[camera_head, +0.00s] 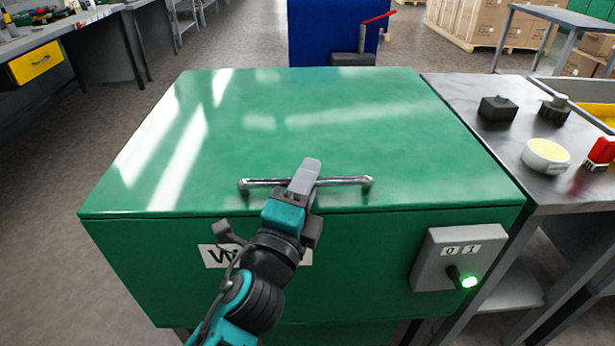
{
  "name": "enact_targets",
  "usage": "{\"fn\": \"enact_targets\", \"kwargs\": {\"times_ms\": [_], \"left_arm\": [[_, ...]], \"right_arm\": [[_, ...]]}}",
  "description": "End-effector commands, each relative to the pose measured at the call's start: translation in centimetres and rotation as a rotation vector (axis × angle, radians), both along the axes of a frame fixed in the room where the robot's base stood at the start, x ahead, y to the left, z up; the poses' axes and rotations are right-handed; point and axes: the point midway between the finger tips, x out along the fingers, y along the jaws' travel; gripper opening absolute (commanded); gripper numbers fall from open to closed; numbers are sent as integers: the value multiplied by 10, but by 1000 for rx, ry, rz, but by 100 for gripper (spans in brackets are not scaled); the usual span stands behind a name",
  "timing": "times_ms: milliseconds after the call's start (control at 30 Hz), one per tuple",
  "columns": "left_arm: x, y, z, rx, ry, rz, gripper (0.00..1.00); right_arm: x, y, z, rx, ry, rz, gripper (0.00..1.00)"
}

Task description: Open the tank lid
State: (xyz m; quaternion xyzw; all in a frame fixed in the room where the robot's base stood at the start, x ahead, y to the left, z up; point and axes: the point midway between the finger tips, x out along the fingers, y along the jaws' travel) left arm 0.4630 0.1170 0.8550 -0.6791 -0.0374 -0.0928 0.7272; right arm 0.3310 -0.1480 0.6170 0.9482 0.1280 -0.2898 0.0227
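The tank (150,240) is a large green box in the middle of the head view. Its green lid (260,125) lies flat and closed, with a thin seam along the front. A metal bar handle (345,181) runs across the lid near its front edge. My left gripper (305,178) is at the middle of this handle, with a grey finger lying across the bar. The other finger is mostly hidden, so I cannot tell whether the gripper is closed around the bar. My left arm partly covers a white label (216,256) on the tank front. My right gripper is out of view.
A metal table (490,150) with small parts stands close on the right. A blue cabinet (310,35) with a red lever (378,18) stands behind.

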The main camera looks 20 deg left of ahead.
Motion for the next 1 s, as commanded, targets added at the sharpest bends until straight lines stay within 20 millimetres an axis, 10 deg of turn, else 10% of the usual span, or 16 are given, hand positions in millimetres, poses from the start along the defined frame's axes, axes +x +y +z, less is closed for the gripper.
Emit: {"fn": "enact_targets", "kwargs": {"times_ms": [367,1000], "left_arm": [[0,0,0,0,0,0,1],[1,1,10,-2,7,0,0]], "right_arm": [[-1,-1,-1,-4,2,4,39],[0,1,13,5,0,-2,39]]}}
